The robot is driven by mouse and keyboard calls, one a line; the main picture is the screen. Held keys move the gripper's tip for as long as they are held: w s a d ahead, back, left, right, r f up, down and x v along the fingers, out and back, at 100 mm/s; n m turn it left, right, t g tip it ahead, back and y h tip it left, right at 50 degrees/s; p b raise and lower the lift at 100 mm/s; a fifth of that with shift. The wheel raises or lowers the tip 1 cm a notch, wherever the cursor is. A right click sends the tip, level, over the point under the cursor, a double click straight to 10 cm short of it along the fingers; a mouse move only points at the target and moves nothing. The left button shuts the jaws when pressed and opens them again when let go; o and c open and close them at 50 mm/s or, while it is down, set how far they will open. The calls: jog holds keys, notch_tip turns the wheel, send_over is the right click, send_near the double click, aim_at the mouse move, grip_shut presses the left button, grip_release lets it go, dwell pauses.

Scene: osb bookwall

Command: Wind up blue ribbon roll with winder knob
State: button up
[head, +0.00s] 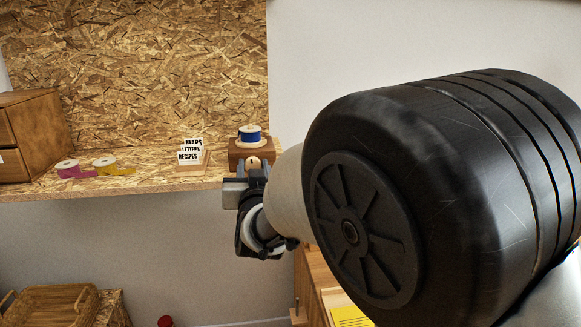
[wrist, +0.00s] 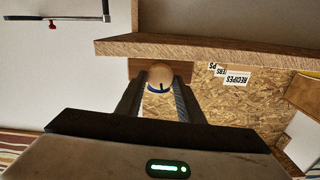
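The blue ribbon roll (head: 249,133) sits on top of a brown wooden winder block (head: 237,152) on the shelf. The winder knob (head: 253,163), pale and round, is on the block's front face. In the wrist view the knob (wrist: 160,72) lies between my two finger ends, with a blue edge of the roll (wrist: 159,88) showing beside it. My gripper (head: 250,177) is open in front of the block; the wrist view shows its fingers (wrist: 160,85) spread on either side of the knob. I cannot tell whether the fingertips touch it.
On the OSB shelf (head: 135,182), a pink roll (head: 67,168), a yellow roll (head: 104,162) and a card holder (head: 191,155) stand left of the block. A wooden drawer box (head: 35,135) is farther left. A wicker basket (head: 50,305) is below.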

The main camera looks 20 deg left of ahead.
jog(key=c, duration=0.5)
jog(key=shift+b, duration=0.35)
jog(key=shift+d+f+m+b, duration=0.1)
jog(key=shift+f+m+b, duration=0.05)
jog(key=shift+m+b, duration=0.9)
jog(key=shift+r+m, duration=0.2)
jog(key=shift+m, duration=1.65)
jog(key=o, duration=1)
jog(key=shift+w, duration=0.1)
jog(key=shift+f, duration=0.1)
